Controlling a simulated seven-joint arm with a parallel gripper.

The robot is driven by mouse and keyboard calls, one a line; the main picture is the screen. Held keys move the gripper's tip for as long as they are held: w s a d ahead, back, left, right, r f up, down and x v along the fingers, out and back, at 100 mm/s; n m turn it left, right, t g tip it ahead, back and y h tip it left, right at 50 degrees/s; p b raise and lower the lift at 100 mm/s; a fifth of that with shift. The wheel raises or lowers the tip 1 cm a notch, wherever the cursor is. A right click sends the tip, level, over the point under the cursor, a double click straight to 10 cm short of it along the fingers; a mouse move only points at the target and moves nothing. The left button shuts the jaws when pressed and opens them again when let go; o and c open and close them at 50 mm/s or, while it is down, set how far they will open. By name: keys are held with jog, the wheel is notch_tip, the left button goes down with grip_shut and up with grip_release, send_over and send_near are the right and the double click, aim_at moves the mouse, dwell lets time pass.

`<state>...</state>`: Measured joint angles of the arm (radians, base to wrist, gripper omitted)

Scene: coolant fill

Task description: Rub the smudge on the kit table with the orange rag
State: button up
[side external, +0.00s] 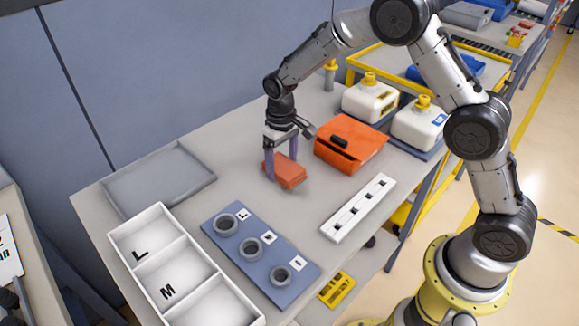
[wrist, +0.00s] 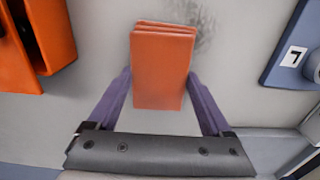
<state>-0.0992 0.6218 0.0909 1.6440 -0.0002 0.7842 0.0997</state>
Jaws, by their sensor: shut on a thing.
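The orange rag (side external: 285,170) is a folded stack at the middle of the grey kit table (side external: 240,180). My gripper (side external: 283,172) points down and is shut on the rag, one finger on either side. In the wrist view the rag (wrist: 162,68) sits between my two purple fingers (wrist: 160,95). The smudge (wrist: 204,36) is a faint dark grey patch on the table, right beside the far end of the rag, and part of it may be under the rag. I cannot tell whether the rag touches the table.
An orange case (side external: 350,143) stands close to the right of the rag. A white slotted strip (side external: 358,208), a blue board with rings (side external: 260,250), a white L/M bin (side external: 180,270) and a grey tray (side external: 160,180) lie around. White jugs (side external: 370,100) stand behind.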

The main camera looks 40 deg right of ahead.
aim_at(306, 200)
jog(key=shift+w, duration=0.75)
jog(key=shift+s, duration=6.1)
jog(key=shift+a, duration=1.4)
jog(key=shift+w+d, duration=0.1)
jog(key=shift+w, duration=5.9)
jog(key=shift+s, duration=5.9)
jog(key=shift+s+r, duration=0.1)
jog(key=shift+s, duration=0.05)
notch_tip(306, 200, up, 8)
